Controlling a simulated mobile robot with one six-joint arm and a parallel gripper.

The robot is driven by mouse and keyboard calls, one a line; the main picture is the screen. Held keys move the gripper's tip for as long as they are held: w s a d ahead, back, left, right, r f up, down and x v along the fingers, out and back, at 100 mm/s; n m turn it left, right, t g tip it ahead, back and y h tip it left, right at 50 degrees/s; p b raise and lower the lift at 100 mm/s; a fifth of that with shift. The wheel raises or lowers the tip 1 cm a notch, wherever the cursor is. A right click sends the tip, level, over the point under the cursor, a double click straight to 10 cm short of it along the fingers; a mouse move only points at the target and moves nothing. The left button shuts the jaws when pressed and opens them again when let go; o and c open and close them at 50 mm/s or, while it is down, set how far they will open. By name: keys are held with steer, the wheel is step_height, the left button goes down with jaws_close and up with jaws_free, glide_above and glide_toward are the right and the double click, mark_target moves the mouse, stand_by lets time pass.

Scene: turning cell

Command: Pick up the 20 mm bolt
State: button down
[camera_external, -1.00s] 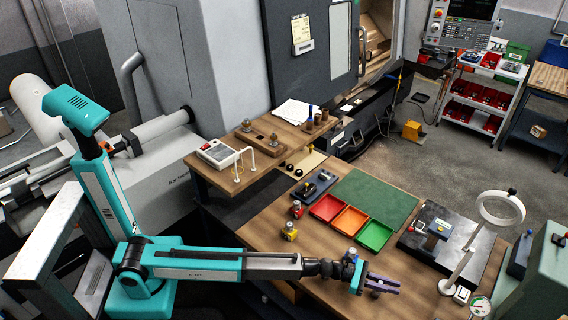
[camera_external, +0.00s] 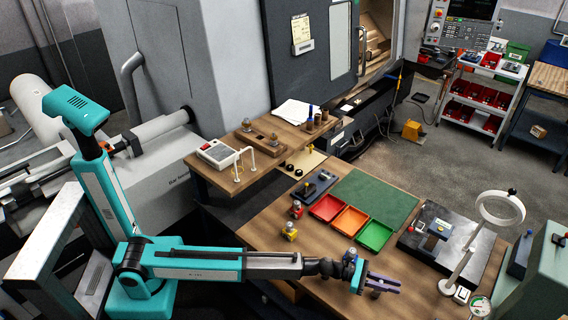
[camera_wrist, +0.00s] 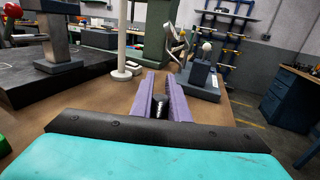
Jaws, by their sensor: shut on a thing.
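My gripper (camera_external: 382,284) is low over the front part of the wooden table, its purple fingers pointing right. In the wrist view the gripper (camera_wrist: 164,95) is shut on a dark grey bolt (camera_wrist: 159,107) that sits between the two purple fingers. In the external view a small dark part of the bolt (camera_external: 376,294) shows just below the fingers. Most of the bolt is hidden by the fingers, and I cannot tell whether it touches the table.
Red (camera_external: 327,208), orange (camera_external: 350,220) and green (camera_external: 375,236) trays lie left of a dark plate (camera_external: 465,250). A ring-lamp stand (camera_external: 457,275) rises right of my gripper. A dial gauge (camera_external: 480,306) stands at the front right. Bare wood (camera_external: 325,255) lies behind my forearm.

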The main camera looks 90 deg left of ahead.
steer(key=s+a+r+b, duration=0.1)
steer(key=s+r, duration=0.1)
steer(key=s, duration=0.6)
steer(key=s+r+b, duration=0.2)
steer(key=s, duration=0.6)
steer(key=shift+a+r, duration=0.25)
steer(key=shift+a, duration=0.1)
stand_by(0.6)
